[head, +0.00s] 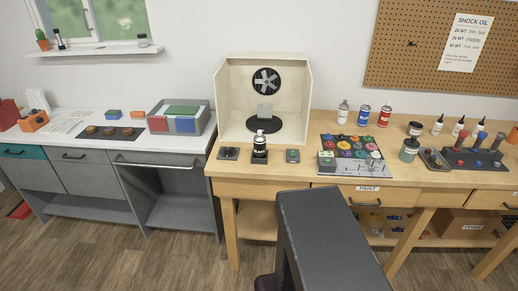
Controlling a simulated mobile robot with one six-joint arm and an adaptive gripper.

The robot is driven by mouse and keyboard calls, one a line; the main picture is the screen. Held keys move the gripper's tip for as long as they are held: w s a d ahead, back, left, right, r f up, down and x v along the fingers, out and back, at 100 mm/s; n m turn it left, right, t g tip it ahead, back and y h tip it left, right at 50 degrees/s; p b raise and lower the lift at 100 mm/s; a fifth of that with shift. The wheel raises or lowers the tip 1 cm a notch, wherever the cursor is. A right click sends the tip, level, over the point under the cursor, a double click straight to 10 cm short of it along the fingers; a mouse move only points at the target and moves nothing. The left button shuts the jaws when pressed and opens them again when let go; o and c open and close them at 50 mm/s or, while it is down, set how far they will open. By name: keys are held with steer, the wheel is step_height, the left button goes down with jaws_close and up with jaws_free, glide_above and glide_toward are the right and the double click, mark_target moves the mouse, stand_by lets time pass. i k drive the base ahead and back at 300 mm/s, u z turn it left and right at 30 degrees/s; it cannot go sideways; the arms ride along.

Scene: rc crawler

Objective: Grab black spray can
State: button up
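A black spray can (259,153) with a white band and a pale top stands upright near the front edge of the wooden bench (225,162). It is just in front of the open paint booth (238,95). The can stands between two small items, a dark one (228,153) on its left and a grey-green one (292,156) on its right. A dark link of my arm rises at the bottom centre, below and right of the can. My gripper is not in view.
White, blue and red spray cans (363,116) stand behind a tray of colourful paint pots (352,148). Dark jars (409,150) and a tool stand (465,160) are further right. A grey bench (90,150) adjoins on the left. The wooden floor in front is clear.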

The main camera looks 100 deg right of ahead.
mark_target(259, 141)
steer(key=u, duration=0.35)
steer(key=k, duration=0.1)
steer(key=z, duration=2.75)
steer(key=k, duration=0.55)
steer(key=u, duration=0.15)
steer(key=i, duration=0.35)
steer(key=z, duration=0.05)
